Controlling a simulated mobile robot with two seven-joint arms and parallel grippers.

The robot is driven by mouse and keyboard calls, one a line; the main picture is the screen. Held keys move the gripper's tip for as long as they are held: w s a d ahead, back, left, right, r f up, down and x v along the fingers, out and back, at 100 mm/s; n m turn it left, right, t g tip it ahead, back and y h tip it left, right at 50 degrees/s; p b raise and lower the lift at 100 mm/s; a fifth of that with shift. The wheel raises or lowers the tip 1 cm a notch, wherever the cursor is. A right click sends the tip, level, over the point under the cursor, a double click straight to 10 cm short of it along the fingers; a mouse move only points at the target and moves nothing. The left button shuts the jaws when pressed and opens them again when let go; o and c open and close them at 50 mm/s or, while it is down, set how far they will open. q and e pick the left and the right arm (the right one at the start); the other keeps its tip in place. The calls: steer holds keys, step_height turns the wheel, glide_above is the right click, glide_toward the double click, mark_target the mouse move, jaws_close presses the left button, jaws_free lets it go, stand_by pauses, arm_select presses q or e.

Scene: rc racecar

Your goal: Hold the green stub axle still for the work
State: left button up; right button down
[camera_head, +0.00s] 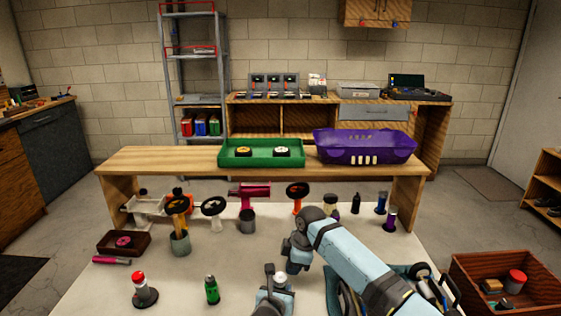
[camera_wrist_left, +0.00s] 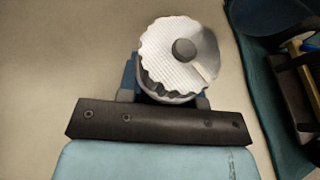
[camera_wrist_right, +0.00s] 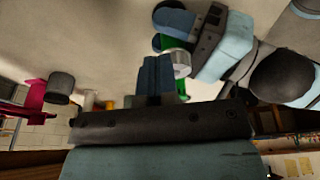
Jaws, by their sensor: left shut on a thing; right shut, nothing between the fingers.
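The green stub axle (camera_wrist_right: 166,43) shows partly in the right wrist view, between the blue fingers of my left gripper (camera_wrist_right: 178,30). A pale round knurled part (camera_wrist_right: 181,62) sits at its end. In the left wrist view this knurled part (camera_wrist_left: 158,50) has a grey pin in its middle and hides the axle. In the head view my left gripper (camera_head: 273,281) is low at the front centre, a pale tip beside it. My right gripper (camera_wrist_right: 156,72) is shut and empty, close to the held axle; I cannot tell if they touch.
A green bottle-like item (camera_head: 211,290) and a red-capped item (camera_head: 143,290) stand left on the pale table (camera_head: 180,270). Several upright holders line its back. A wooden bench (camera_head: 135,163) behind carries a green tray (camera_head: 233,160) and purple basket (camera_head: 335,150). A brown box (camera_head: 470,270) stands right.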

steer(key=shift+f, duration=0.75)
